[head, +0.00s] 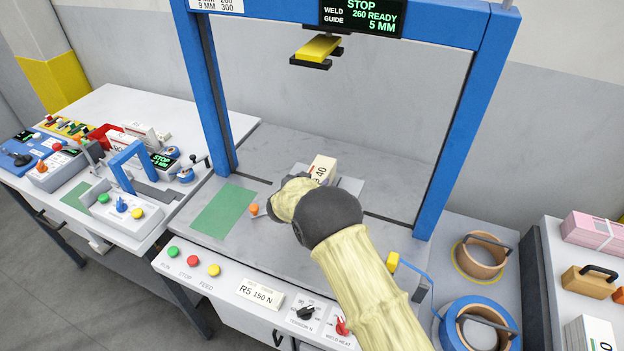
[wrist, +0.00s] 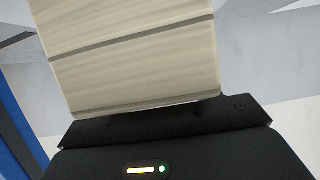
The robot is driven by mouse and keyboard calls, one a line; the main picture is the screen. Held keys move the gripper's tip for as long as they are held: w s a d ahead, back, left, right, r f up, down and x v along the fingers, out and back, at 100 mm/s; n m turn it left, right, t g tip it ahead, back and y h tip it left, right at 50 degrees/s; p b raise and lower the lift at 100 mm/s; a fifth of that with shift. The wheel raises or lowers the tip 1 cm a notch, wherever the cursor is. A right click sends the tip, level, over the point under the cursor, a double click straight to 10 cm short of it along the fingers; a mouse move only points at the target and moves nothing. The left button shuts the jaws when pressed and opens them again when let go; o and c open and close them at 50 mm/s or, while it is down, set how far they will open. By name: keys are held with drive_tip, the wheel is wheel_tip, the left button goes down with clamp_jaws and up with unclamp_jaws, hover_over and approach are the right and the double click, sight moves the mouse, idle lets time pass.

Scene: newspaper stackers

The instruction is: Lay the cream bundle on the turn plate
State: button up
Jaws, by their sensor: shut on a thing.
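The cream bundle (head: 322,168) shows just beyond my wrist in the head view, with a label reading 40. In the wrist view the cream bundle (wrist: 135,50) fills the upper middle, with dark bands across it. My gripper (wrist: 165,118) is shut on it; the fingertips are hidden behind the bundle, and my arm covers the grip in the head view. A lighter grey plate (head: 350,184), seemingly the turn plate, shows in part beside the bundle on the machine bed. I cannot tell whether the bundle touches it.
A blue arch (head: 455,130) frames the grey bed, with a yellow weld head (head: 316,48) hanging above. A green patch (head: 224,211) on the bed is clear. A small orange knob (head: 254,209) stands near my wrist. Strap reels (head: 477,322) stand at right.

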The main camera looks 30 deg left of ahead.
drive_tip(key=shift+w+f, duration=0.2)
drive_tip(key=shift+f, duration=0.15)
idle(0.7)
drive_tip(key=o, duration=1.9)
drive_tip(key=shift+d, duration=0.1)
drive_tip(key=shift+c, duration=0.2)
drive_tip(key=shift+s+f+b, duration=0.15)
drive_tip(key=shift+f+b, duration=0.15)
drive_tip(key=b+v, duration=0.2)
drive_tip(key=v, duration=1.5)
drive_tip(key=shift+r, duration=0.25)
drive_tip(key=shift+s+d, duration=0.1)
